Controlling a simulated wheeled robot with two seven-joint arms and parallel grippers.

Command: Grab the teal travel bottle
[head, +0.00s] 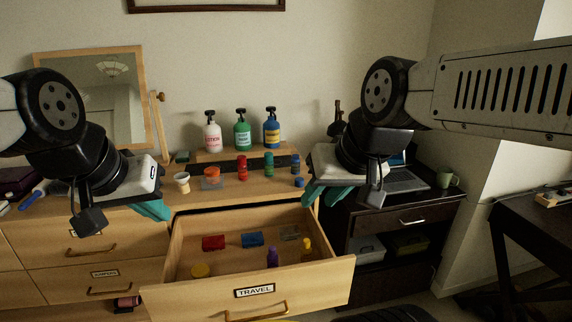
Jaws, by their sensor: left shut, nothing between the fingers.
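A small teal-green bottle (269,163) stands upright on the dresser top, between a small red bottle (242,167) and a small blue bottle (295,164). My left gripper (152,209) is at the dresser's front edge, well to the left of the teal bottle, shut and empty. My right gripper (312,192) is in front and to the right of the teal bottle, apart from it. Its teal fingers are partly hidden by its own body, so I cannot tell its opening.
An open drawer labelled TRAVEL (254,292) juts out below, holding several small items. Three pump bottles stand on a raised shelf (215,156) behind. A white cup (182,182), an orange-topped jar (211,179) and a blue cap (299,182) are nearby.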

